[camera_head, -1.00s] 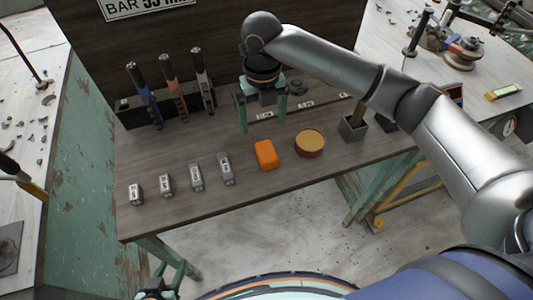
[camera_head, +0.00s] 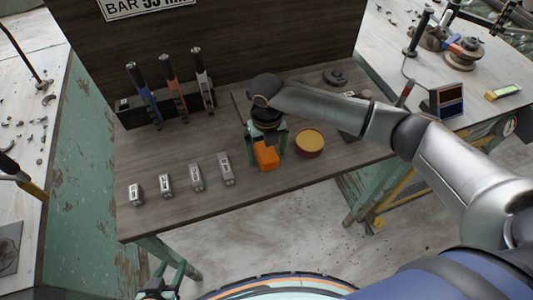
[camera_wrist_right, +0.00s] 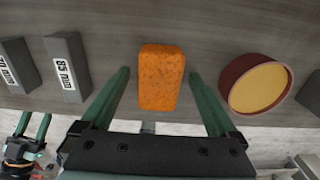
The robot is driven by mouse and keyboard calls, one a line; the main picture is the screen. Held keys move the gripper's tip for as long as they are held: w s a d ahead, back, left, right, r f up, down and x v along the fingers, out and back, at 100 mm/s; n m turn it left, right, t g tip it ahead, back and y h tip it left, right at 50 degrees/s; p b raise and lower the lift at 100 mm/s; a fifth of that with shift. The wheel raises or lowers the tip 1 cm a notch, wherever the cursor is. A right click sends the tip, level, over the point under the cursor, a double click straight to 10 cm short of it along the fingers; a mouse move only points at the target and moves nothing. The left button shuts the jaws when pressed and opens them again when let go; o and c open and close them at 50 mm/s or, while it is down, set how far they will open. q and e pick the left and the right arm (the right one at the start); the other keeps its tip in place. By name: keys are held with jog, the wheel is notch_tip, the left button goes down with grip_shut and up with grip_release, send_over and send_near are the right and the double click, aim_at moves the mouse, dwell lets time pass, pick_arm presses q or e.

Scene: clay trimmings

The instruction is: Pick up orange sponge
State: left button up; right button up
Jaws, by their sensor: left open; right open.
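The orange sponge (camera_head: 266,157) lies on the dark wooden table, left of a round dark-red container with a tan top (camera_head: 309,142). My right gripper (camera_head: 265,142) is over the sponge, open. In the right wrist view the sponge (camera_wrist_right: 161,80) lies between the two spread green fingers of the right gripper (camera_wrist_right: 160,74), with a gap on each side. My left gripper (camera_head: 155,290) is at the bottom edge of the head view, partly cut off. Its open green fingers show at lower left in the right wrist view (camera_wrist_right: 33,122), away from the sponge.
Several grey labelled blocks (camera_head: 196,177) stand in a row left of the sponge. Tools with blue, orange and white handles (camera_head: 172,88) stand in a dark rack behind. The wooden table (camera_head: 250,205) is bare along its front edge.

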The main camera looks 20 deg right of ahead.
jog(key=shift+c, duration=0.2)
jog(key=c, duration=1.4)
